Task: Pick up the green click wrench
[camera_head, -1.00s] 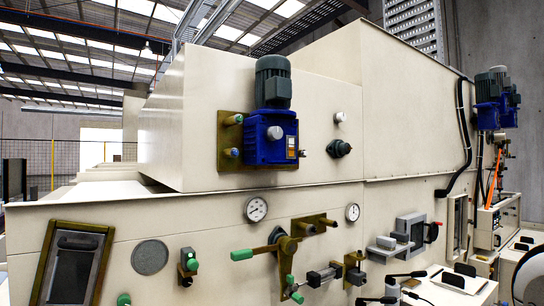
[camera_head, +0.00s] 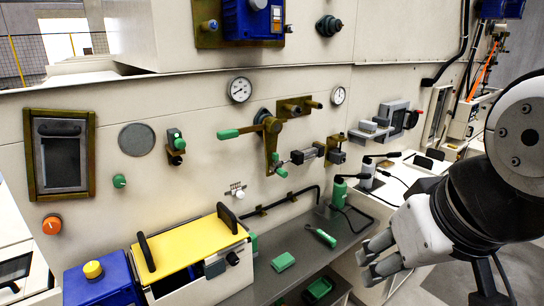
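A slim green-handled tool (camera_head: 321,237), which looks like the click wrench, lies on the grey bench (camera_head: 345,243) below the machine wall. Its dark narrow end points up and left. My gripper (camera_head: 373,258) is at the right, with light grey fingers that look spread apart and nothing seen between them. In the picture it is to the right of the tool and a little lower, clear of it.
A green block (camera_head: 283,262) lies left of the tool, and a green tray (camera_head: 318,290) sits lower. A yellow-lidded box (camera_head: 195,248) stands at the left. A green bottle-like item (camera_head: 339,192) stands behind. Lever handles (camera_head: 240,132) jut from the wall above.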

